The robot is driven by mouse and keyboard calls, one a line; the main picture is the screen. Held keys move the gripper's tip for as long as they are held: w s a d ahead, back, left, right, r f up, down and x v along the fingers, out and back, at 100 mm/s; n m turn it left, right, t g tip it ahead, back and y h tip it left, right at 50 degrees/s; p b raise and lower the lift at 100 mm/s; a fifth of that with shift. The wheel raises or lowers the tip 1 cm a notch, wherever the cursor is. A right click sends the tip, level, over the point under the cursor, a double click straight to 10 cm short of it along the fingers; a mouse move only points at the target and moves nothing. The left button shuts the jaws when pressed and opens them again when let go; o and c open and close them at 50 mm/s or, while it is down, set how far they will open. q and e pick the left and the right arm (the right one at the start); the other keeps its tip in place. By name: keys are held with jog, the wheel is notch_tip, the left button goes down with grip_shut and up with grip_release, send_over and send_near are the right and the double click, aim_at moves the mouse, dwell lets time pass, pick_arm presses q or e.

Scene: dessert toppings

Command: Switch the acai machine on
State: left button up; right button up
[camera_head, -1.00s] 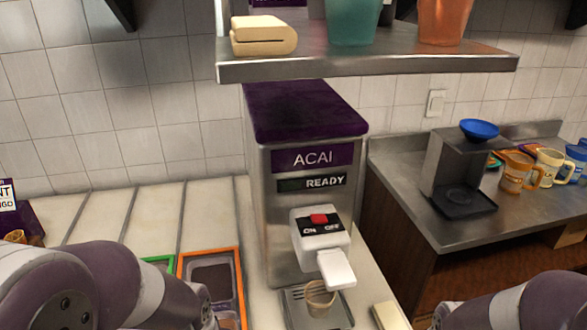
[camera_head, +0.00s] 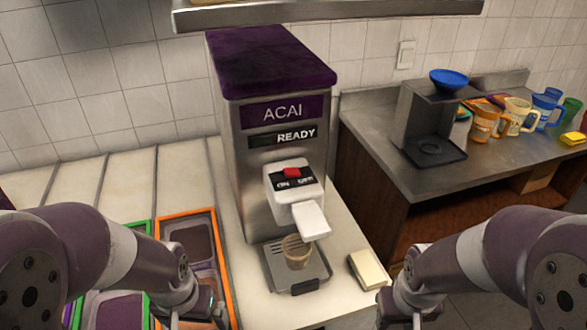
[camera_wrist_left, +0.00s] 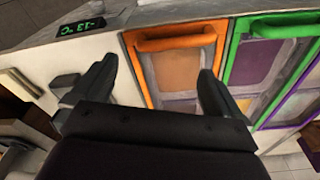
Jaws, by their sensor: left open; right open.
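The acai machine (camera_head: 246,175) stands upright at the centre of the head view, with a purple top and a lit READY display (camera_head: 283,137). Its red switch (camera_head: 292,173) sits on a black plate marked ON at left and OFF at right. A small cup (camera_head: 297,252) stands on the drip tray under the white spout. My left gripper (camera_head: 198,318) is low, left of the machine; the left wrist view shows its fingers (camera_wrist_left: 153,85) apart and empty. My right gripper (camera_head: 399,318) is low at right, partly cut off by the frame edge. Neither touches the machine.
Orange-framed (camera_head: 226,262) and green-framed (camera_head: 146,236) topping bins lie left of the machine. A pale block (camera_head: 368,270) lies right of the drip tray. A shelf (camera_head: 330,12) hangs above. The right counter (camera_head: 375,135) holds a grey stand (camera_head: 430,125) and several mugs.

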pick_arm(q)
jog(key=shift+r, duration=0.2)
jog(key=c, duration=0.5)
jog(key=r+p, duration=0.1)
jog(key=p, duration=0.1)
jog(key=r+p, duration=0.4)
jog(key=shift+a, duration=0.3)
jog(key=c, duration=1)
jog(key=shift+n, duration=0.4)
jog(key=r+p, duration=0.1)
jog(key=w+r+p, duration=0.1)
jog(key=r+p, duration=0.2)
jog(key=shift+w+a+r+p, duration=0.2)
jog(key=shift+w+p, duration=0.05)
jog(key=shift+p, duration=0.1)
grip_shut()
jog(key=w+d+r+m+h+p, duration=0.2)
jog(key=w+r+m+p, duration=0.5)
jog(key=r, duration=0.5)
jog(key=w+d+r+m+h+p, duration=0.3)
jog(key=w+r+m+p, duration=0.5)
jog(key=r, duration=0.5)
jog(key=w+h+p, duration=0.1)
jog(key=w+p, duration=0.1)
jog(key=shift+w+d+r+t+h+p, duration=0.15)
jog(key=shift+w+r+t+h+p, duration=0.15)
jog(key=shift+t, duration=0.1)
jog(key=shift+f, duration=0.1)
